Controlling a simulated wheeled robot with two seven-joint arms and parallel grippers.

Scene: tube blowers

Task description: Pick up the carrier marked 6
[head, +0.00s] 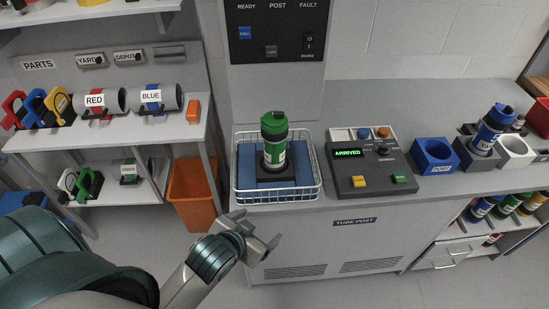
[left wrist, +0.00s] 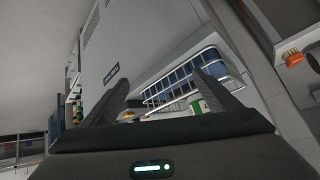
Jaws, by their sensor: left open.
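A green-and-black carrier (head: 273,142) with a white label stands upright on a blue pad in the white wire basket (head: 306,192) under the tube post. I cannot read a number on its label. A blue carrier (head: 490,132) stands in a holder at the right of the counter; its number is too small to read. My left gripper (head: 260,227) is open and empty, in front of and below the basket, apart from the green carrier. In the left wrist view, the basket (left wrist: 182,77) and part of the green-and-white carrier (left wrist: 197,106) show beyond the fingers. My right gripper is not in view.
The control panel (head: 372,182) right of the basket reads ARRIVED. A blue PORT holder (head: 435,153) and other holders stand further right. Shelves with red and blue labelled cylinders (head: 98,101) are at left, with an orange bin (head: 192,190) beside them. The counter's front edge is near my gripper.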

